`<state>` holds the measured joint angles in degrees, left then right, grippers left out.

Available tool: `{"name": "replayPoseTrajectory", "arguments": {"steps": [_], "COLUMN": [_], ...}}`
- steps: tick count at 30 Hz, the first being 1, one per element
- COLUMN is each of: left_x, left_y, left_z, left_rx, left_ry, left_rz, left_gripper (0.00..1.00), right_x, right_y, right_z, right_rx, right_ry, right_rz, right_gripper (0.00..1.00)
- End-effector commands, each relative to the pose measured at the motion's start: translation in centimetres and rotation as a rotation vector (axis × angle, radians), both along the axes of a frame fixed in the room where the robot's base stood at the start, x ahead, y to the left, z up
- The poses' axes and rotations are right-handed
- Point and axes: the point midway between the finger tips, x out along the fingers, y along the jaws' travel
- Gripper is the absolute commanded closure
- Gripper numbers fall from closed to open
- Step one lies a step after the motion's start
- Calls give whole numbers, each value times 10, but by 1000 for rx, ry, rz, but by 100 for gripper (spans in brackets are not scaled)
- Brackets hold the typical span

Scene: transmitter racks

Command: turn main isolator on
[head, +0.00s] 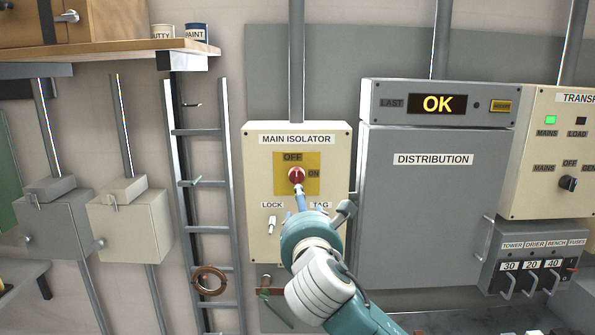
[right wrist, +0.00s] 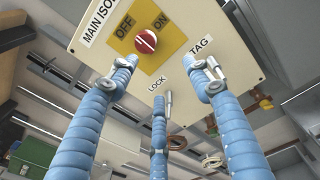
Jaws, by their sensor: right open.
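The main isolator is a cream box (head: 335,155) on the wall, with a yellow plate (head: 281,185) marked OFF at the top and ON at the right. A red round knob (head: 296,175) sits on the plate; it also shows in the right wrist view (right wrist: 146,41). I cannot tell which mark the knob points at. My right gripper (head: 300,198) is in front of the box, just below the knob. In the right wrist view its blue fingers (right wrist: 160,76) are spread and empty, with the knob beyond their tips, apparently apart. My left gripper is not in view.
A small metal lock part (head: 272,224) sits under the LOCK label. The grey distribution cabinet (head: 430,210), its display reading OK, stands close at the right. A ladder (head: 205,131) with a brown coil (head: 209,281) is at the left. Fuse switches (head: 530,277) are at the lower right.

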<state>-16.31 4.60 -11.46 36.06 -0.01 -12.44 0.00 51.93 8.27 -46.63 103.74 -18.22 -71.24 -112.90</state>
Motion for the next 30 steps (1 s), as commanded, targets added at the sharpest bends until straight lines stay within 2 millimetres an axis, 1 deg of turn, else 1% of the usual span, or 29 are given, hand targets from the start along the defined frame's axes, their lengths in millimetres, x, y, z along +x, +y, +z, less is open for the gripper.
{"name": "replayPoseTrajectory", "arguments": {"steps": [1, 3, 6, 9, 13, 18, 21, 24, 30], "left_x": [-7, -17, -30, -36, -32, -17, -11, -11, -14], "left_y": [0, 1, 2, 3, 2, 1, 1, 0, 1], "left_z": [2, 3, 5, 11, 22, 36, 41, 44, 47], "left_rx": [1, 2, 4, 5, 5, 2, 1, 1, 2], "left_ry": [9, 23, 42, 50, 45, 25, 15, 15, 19], "left_rz": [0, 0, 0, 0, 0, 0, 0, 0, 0], "left_gripper": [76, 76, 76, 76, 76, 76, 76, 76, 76], "right_x": [-3, -4, 1, 14, 38, 68, 81, 92, 102], "right_y": [2, 4, 5, 6, 6, 9, 10, 11, 11], "right_z": [18, 29, 33, 34, 35, 35, 34, 32, 31], "right_rx": [-44, -83, -100, -97, -97, -95, -94, -94, -92], "right_ry": [-28, -49, -56, -53, -52, -53, -53, -53, -55], "right_rz": [2, 2, 2, 1, -1, 1, 2, 2, 3], "right_gripper": [50, 50, 50, 50, 50, 50, 50, 50, 50]}}
